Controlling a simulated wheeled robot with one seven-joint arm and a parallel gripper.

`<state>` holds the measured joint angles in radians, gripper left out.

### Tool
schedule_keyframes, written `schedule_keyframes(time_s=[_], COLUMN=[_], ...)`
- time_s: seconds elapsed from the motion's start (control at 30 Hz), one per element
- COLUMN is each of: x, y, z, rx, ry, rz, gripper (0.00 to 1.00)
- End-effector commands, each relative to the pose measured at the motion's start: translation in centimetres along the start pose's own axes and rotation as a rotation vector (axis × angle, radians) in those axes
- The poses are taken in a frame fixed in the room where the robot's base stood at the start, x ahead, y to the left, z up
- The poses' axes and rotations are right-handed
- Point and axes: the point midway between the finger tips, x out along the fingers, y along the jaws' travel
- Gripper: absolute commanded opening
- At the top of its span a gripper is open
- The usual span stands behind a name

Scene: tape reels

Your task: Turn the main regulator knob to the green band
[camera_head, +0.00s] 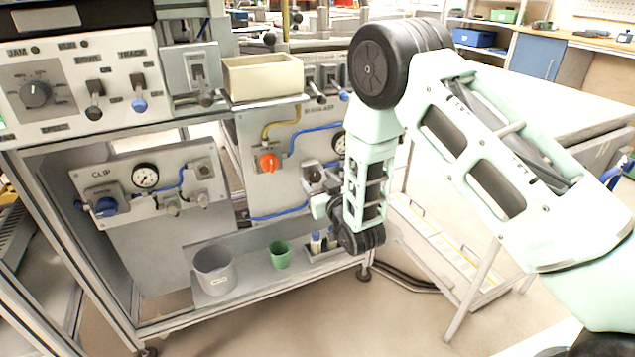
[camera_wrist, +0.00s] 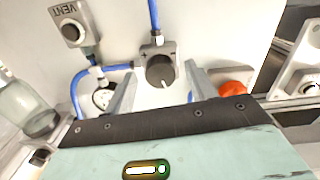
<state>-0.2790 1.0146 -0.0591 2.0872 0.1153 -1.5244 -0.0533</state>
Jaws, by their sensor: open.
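A round black knob (camera_head: 313,173) sits on a grey block on the upright panel, close to a gauge (camera_head: 340,143) half hidden by my arm. In the wrist view the black knob (camera_wrist: 160,71) has a white pointer line aimed down, slightly right. No green band can be made out on the gauge. My gripper (camera_wrist: 161,78) is open, one finger on each side of the knob in the picture; I see no contact. In the head view its mint body (camera_head: 320,206) is below the knob, fingers hard to make out. The gauge (camera_wrist: 102,98) is partly behind the left finger.
An orange-red knob (camera_wrist: 234,88) is right of the fingers, also seen in the head view (camera_head: 268,163). A VENT block (camera_wrist: 72,25) and blue hoses (camera_wrist: 80,88) are on the left. A grey bucket (camera_head: 214,270) and green cup (camera_head: 280,254) stand on the lower shelf.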

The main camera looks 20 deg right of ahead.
Motion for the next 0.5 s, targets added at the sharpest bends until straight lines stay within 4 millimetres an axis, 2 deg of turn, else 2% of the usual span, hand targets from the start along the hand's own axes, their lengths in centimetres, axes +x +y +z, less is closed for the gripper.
schedule_keyframes(time_s=[0.1, 0.37, 0.43, 0.5], x=[0.59, 0.68, 0.68, 0.67], y=[0.01, 0.0, 0.0, 0.0], z=[-0.02, -0.01, -0.02, -0.02], rx=[0.0, 0.0, 0.0, 0.0], ry=[0.001, 0.0, 0.0, 0.0], rz=[0.0, 0.0, 0.0, 0.0], gripper=[0.56, 0.56, 0.42, 0.22])
